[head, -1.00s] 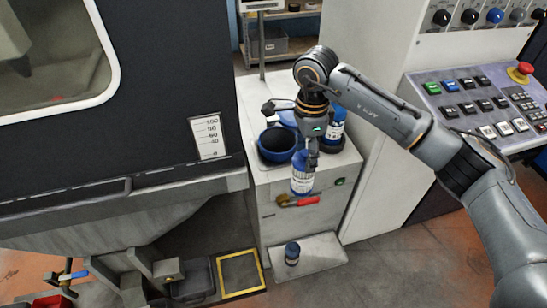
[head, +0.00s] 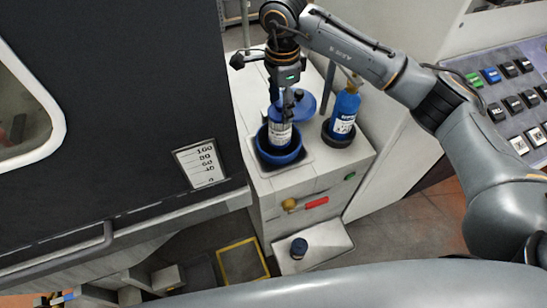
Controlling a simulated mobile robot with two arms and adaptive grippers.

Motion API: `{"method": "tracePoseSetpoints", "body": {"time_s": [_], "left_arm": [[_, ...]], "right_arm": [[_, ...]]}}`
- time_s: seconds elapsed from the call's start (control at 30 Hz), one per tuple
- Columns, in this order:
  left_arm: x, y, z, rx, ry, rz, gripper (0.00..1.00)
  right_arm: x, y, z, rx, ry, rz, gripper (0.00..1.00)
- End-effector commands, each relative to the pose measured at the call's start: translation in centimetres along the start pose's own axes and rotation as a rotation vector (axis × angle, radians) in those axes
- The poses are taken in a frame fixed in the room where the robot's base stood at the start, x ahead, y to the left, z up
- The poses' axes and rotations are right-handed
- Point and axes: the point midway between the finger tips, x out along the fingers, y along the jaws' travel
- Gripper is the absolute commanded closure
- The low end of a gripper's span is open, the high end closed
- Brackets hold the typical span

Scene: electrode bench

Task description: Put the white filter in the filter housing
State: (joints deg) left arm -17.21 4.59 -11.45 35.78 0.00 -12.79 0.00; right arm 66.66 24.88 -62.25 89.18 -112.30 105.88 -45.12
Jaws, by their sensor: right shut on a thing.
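The white filter (head: 279,136), a white cylinder with print on its side and blue showing at its top, stands about upright in the filter housing. The filter housing (head: 287,160) is an open round blue bowl on top of the light grey cabinet. My right gripper (head: 287,108) is above the bowl, pointing down, shut on the filter's top. The filter's lower end is hidden inside the bowl, so I cannot tell whether it touches the bottom. My left gripper is not in view.
A blue bottle with a white label (head: 343,114) stands in a dark round holder right of the housing. A blue lid-like disc (head: 306,103) is behind the filter. The cabinet (head: 310,182) has a red-handled valve (head: 316,202) on its front. A dark machine wall stands close on the left.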

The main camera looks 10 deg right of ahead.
Motion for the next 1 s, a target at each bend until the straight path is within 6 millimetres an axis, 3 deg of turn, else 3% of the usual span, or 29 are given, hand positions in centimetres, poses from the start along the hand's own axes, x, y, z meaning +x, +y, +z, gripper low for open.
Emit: {"method": "tracePoseSetpoints", "body": {"time_s": [0.5,1.0], "left_arm": [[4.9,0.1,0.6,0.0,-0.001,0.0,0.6],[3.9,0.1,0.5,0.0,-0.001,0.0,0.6]], "right_arm": [[4.9,0.0,0.0,0.0,0.0,-0.001,1.0],[11.2,0.0,0.0,0.0,-0.001,0.001,1.0]]}}
